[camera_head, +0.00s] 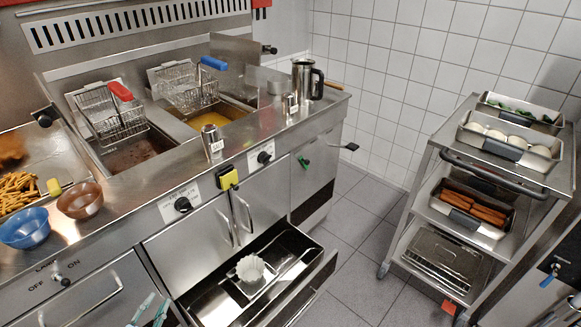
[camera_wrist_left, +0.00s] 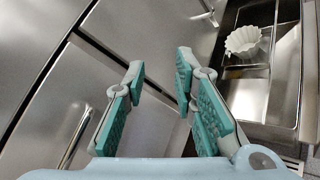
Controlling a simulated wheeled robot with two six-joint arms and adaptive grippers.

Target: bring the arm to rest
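My left gripper (camera_head: 150,310) shows at the bottom edge of the head view, in front of the steel cabinet fronts. In the left wrist view its teal finger pads (camera_wrist_left: 160,90) stand apart with nothing between them, so it is open and empty. The open drawer (camera_head: 215,305) lies to its right, with a white fluted cup (camera_head: 250,269) in it. The cup also shows in the wrist view (camera_wrist_left: 244,42), to the right of the fingers.
The fryer counter (camera_head: 240,137) carries two baskets, a blue bowl (camera_head: 25,228) and a brown bowl (camera_head: 80,200). A steel jug (camera_head: 307,79) stands at its far end. A trolley (camera_head: 409,205) with food pans stands at right. Tiled floor (camera_head: 350,235) between is clear.

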